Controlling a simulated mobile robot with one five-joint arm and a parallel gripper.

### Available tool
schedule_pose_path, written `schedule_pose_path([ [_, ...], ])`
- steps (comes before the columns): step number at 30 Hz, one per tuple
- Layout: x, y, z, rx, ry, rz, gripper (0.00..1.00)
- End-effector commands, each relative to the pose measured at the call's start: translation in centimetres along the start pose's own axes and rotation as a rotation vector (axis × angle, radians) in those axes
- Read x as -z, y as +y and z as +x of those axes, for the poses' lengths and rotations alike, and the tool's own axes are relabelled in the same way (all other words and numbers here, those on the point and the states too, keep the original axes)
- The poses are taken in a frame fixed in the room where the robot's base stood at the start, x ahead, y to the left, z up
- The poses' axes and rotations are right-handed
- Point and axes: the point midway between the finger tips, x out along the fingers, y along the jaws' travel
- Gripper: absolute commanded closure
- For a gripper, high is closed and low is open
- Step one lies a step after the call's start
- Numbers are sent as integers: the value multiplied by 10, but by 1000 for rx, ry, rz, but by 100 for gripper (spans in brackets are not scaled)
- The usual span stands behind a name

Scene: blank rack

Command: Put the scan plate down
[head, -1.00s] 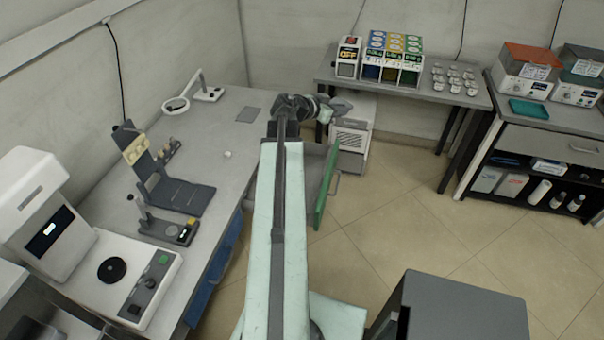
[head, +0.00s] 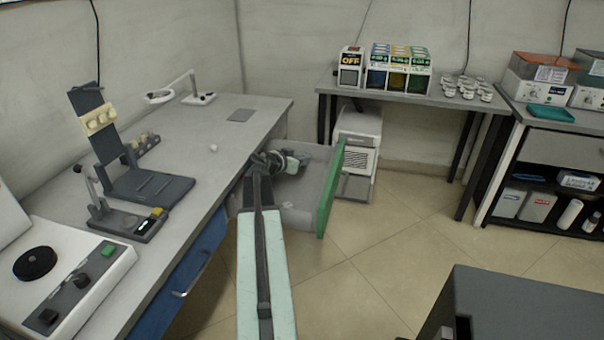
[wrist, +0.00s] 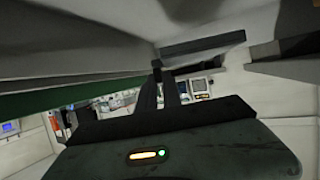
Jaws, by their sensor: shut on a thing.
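My gripper (head: 299,161) is over or inside the open grey drawer (head: 310,205) with a green front; its height above the drawer floor is hard to tell. In the wrist view my dark fingers (wrist: 163,72) are shut on a thin, flat grey piece at their tips, which I take as the scan plate (wrist: 205,43). It shows nearly edge-on, slightly tilted in the picture. In the head view the plate is too small and too hidden by the gripper to make out clearly.
The drawer's green front (head: 331,190) stands close right of my gripper. The long grey desk (head: 205,150) is at left, with a dark stand (head: 150,187), a magnifier lamp (head: 160,96) and a flat grey square (head: 241,115). A white cabinet (head: 356,150) stands behind the drawer.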

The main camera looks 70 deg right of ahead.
Motion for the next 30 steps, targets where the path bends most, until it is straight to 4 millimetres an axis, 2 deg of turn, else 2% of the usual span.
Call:
schedule_pose_path([
  [8, -6, 1, 3, -1, 0, 0, 100],
  [22, -58, 1, 25, -2, 0, 1, 100],
  [30, -61, 2, 26, -3, 0, 1, 100],
])
